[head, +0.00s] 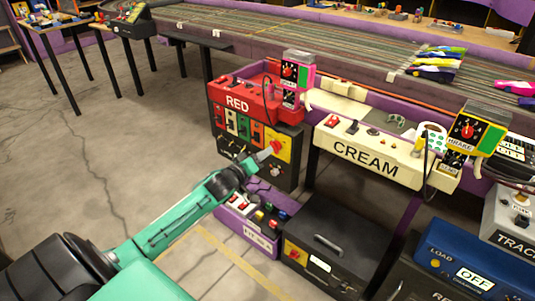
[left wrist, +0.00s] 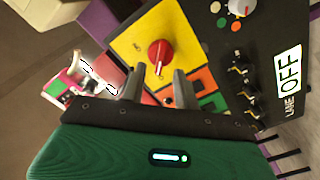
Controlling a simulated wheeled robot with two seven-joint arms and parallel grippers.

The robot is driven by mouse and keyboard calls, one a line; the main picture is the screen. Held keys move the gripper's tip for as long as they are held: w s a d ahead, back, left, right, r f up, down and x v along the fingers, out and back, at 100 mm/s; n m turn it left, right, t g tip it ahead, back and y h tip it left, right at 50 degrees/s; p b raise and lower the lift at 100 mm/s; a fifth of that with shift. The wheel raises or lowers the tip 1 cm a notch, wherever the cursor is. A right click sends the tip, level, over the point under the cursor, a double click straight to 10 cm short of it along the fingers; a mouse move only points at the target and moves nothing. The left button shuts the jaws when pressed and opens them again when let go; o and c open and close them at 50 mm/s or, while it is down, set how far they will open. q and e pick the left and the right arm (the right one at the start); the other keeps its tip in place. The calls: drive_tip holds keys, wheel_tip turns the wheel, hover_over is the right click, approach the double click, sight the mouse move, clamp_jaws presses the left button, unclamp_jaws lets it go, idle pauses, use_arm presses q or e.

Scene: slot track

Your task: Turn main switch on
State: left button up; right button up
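A red rotary knob (left wrist: 161,50) sits on a yellow plate (left wrist: 143,30) on a black panel in the left wrist view. The yellow plate also shows in the head view (head: 284,141), at the right end of the black panel under the red "RED" box. My left gripper (left wrist: 157,76) is open, its two fingers apart, with the knob just beyond and between the fingertips. I cannot tell whether they touch it. In the head view, my left gripper (head: 268,153) is in front of the plate and partly hides the knob. My right gripper is not in view.
Beside the yellow plate are small coloured buttons and black knobs with an "OFF" label (left wrist: 289,70). The red box (head: 240,103) and cream box (head: 365,154) stand along the track. A purple-edged switch box (head: 248,229) and a black box (head: 345,235) lie below. Open floor is at left.

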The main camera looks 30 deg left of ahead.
sight(275, 147)
use_arm(q)
drive_tip(key=shift+w+d+b, duration=0.1)
drive_tip(key=shift+w+b, duration=0.2)
drive_tip(key=shift+w, duration=1.15)
drive_tip(key=shift+c, duration=0.2)
clamp_jaws()
